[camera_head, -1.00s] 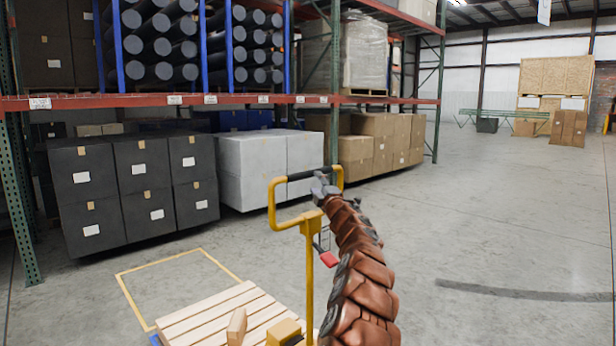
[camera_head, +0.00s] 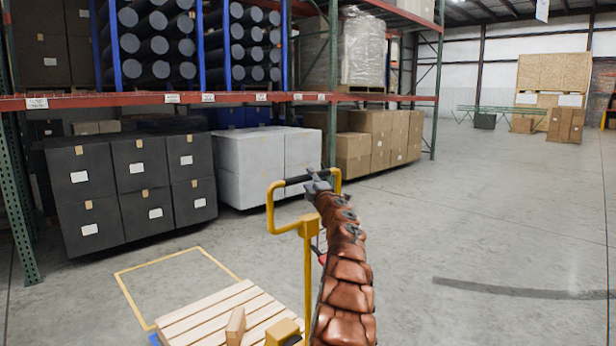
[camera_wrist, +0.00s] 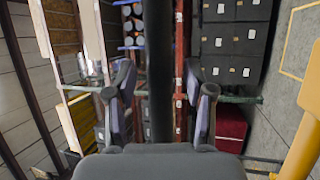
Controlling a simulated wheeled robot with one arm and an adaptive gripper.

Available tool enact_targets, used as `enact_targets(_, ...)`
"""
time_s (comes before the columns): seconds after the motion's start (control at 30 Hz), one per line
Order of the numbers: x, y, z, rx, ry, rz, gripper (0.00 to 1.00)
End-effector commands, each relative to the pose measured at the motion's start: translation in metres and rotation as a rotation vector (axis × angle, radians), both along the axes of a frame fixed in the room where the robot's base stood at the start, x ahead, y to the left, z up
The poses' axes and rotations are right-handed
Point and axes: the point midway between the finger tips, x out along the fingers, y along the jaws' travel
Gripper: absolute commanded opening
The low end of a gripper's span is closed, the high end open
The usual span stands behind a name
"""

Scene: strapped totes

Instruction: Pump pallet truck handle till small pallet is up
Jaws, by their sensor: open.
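The yellow pallet truck handle (camera_head: 271,208) stands upright in the head view, a loop with a black grip bar (camera_head: 297,180) across its top. The small wooden pallet (camera_head: 222,312) sits low in front of it; its height off the floor is hard to tell. My gripper (camera_head: 316,180) is at the right part of the grip bar. In the wrist view my gripper (camera_wrist: 160,100) is open, with the dark bar running between its two fingers. The yellow frame also shows at the right of the wrist view (camera_wrist: 302,120). Whether the fingers touch the bar cannot be told.
A yellow floor outline (camera_head: 180,255) lies beyond the pallet. Black boxes (camera_head: 90,200), white boxes (camera_head: 262,165) and brown cartons (camera_head: 375,140) stand under the rack. A wood block (camera_head: 235,325) is on the pallet. The floor at right is clear.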

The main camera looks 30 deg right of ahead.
Motion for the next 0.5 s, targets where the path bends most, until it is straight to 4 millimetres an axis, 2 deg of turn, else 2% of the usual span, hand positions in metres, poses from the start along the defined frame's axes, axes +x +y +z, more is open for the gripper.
enact_targets(0.17,0.009,-0.003,0.008,-0.006,-0.002,-0.002,0.53)
enact_targets(0.5,0.02,-0.004,0.004,0.002,0.001,0.001,0.53)
